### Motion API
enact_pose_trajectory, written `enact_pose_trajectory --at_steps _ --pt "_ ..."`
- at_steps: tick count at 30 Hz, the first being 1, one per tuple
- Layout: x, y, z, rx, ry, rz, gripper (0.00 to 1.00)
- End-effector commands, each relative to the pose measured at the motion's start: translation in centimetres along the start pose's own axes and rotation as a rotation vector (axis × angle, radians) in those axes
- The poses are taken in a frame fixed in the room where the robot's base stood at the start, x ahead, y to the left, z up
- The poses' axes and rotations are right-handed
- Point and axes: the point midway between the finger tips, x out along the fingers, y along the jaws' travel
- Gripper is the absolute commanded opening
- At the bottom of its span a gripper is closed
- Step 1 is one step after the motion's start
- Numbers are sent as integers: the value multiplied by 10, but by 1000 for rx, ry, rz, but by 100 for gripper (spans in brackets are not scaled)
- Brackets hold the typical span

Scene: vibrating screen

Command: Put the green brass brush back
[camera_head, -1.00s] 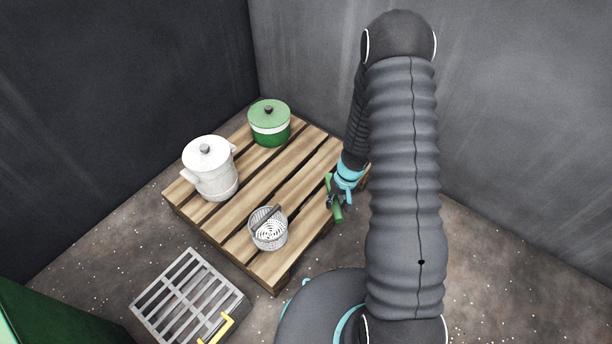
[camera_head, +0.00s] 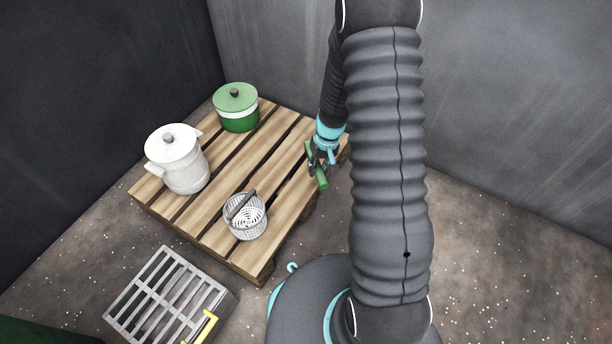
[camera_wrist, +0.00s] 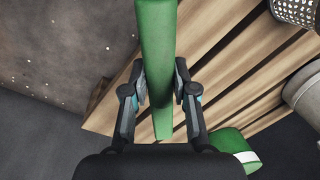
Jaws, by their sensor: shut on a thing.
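The green brass brush (camera_head: 318,171) is held by my gripper (camera_head: 317,165) near the right edge of the wooden pallet. In the wrist view the green brush (camera_wrist: 156,60) runs lengthwise between the two fingers of my gripper (camera_wrist: 160,90), which are shut on it. Its upper end leaves the picture at the top. Only the green part shows; I cannot make out any bristles. In the head view my arm stands just to the right of the pallet.
The pallet (camera_head: 279,179) bears a white pot (camera_head: 180,165), a green lidded pot (camera_head: 238,111) with a white band and a perforated basket (camera_head: 246,222) with a handle. A metal grate (camera_head: 164,300) with a yellow handle (camera_head: 205,328) is in front. Bare floor lies right of the pallet.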

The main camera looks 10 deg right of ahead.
Motion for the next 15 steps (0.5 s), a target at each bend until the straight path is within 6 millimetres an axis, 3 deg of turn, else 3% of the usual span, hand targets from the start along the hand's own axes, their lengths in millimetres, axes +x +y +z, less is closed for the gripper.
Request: enact_pose_trajectory --at_steps 6,15 --pt "24 -24 -20 -1 1 0 0" --pt "42 -27 -24 2 -1 0 0"
